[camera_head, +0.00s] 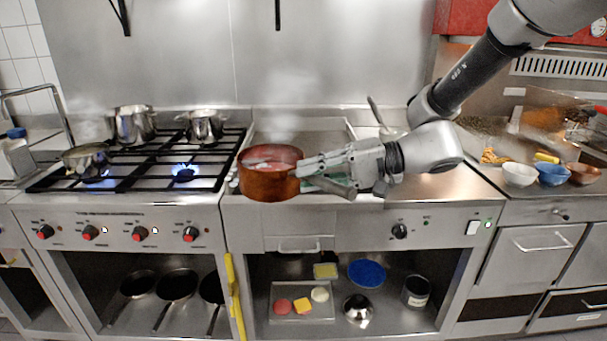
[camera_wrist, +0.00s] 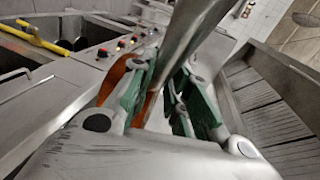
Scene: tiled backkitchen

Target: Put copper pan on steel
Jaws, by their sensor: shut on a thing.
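The copper pan (camera_head: 269,184) is upright in the head view, with pale pieces in reddish contents and steam above it. It overlaps the front left of the steel top (camera_head: 440,190) right of the burners; I cannot tell whether it touches. My gripper (camera_head: 312,170) is at the pan's right side, shut on its steel handle (camera_head: 337,187). In the wrist view the handle (camera_wrist: 190,40) runs between the green pads of my gripper (camera_wrist: 160,92). A little of the copper body (camera_wrist: 117,76) shows behind the left finger; the rest is hidden.
The gas hob (camera_head: 135,160) at left has lit flames, two steel pots (camera_head: 133,124) (camera_head: 205,126) at the back and a small pan (camera_head: 86,158) at front left. Bowls (camera_head: 553,174) stand at far right. The steel top right of my gripper looks clear.

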